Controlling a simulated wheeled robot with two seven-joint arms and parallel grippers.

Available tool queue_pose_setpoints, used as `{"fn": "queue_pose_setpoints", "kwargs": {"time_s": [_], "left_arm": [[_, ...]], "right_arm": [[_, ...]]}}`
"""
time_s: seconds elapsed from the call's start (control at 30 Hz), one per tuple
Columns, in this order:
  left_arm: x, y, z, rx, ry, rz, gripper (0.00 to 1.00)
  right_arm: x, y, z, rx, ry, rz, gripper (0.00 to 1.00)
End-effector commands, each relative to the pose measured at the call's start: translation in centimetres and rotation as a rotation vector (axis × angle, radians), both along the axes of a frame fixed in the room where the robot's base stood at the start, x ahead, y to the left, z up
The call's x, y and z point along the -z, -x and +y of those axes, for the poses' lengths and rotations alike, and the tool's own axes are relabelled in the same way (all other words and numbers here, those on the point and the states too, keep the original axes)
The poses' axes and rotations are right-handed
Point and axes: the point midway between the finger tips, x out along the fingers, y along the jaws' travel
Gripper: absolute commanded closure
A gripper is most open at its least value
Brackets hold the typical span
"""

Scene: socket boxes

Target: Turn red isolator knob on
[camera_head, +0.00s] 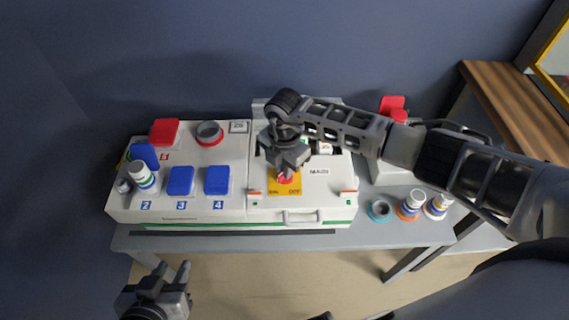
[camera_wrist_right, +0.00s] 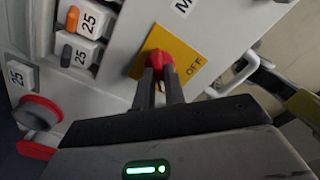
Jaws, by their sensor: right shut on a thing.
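The red isolator knob (camera_head: 288,179) sits on a yellow plate (camera_head: 277,188) on the right half of the white socket box. My left gripper (camera_head: 170,275) is open and empty, low at the left, in front of the table and apart from the box.
The left half of the box carries blue covers (camera_head: 181,181), a red cover (camera_head: 164,132) and a grey and red round socket (camera_head: 209,133). A white handle (camera_head: 301,217) is at the front. Several round plugs (camera_head: 410,204) stand on the table at right. A red-topped box (camera_head: 393,106) stands behind my right arm.

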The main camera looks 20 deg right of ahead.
Motion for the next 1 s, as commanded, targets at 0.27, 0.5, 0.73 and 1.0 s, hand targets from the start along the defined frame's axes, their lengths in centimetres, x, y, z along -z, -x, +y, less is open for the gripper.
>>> {"fn": "queue_pose_setpoints", "kwargs": {"time_s": [0.27, 0.5, 0.73, 1.0], "left_arm": [[-0.08, -0.03, 0.04, 0.003, -0.004, 0.0, 0.67], [-0.12, -0.06, 0.02, 0.003, -0.004, -0.001, 0.67], [-0.22, -0.11, 0.01, 0.003, -0.003, -0.004, 0.67], [-0.3, -0.13, 0.02, 0.003, -0.003, -0.005, 0.67]], "right_arm": [[-0.08, -0.06, 0.0, 0.034, 0.0, -0.001, 1.0], [-0.07, -0.06, -0.01, 0.035, 0.0, -0.001, 1.0], [-0.07, -0.06, -0.01, 0.034, 0.0, -0.001, 0.66], [-0.32, -0.06, -0.01, 0.032, -0.001, -0.002, 0.66]]}}
